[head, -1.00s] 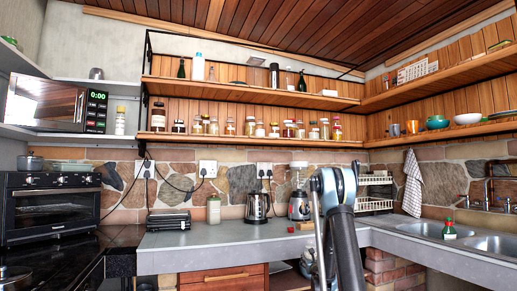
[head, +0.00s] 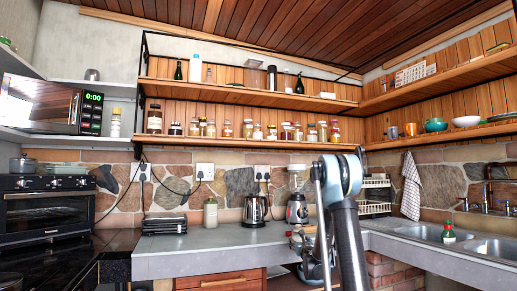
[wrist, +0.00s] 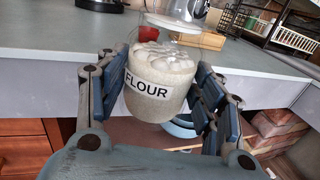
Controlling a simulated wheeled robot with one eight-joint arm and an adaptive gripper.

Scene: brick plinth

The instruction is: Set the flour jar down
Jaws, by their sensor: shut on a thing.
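The flour jar (wrist: 158,88) is a clear glass jar of pale flour with a FLOUR label, seen from above in the wrist view. It is upright or slightly tilted. My gripper (wrist: 163,72) is shut on it, one finger on each side. The jar appears in front of the grey worktop's front edge (wrist: 60,88), with the floor area visible below it.
A red object (wrist: 149,33) lies on the worktop just behind the jar. A blender (head: 297,208), kettle (head: 255,208), lidded jar (head: 210,213) and black appliance (head: 165,224) stand along the wall. A dish rack (head: 375,198) is at right. The worktop's front left is clear.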

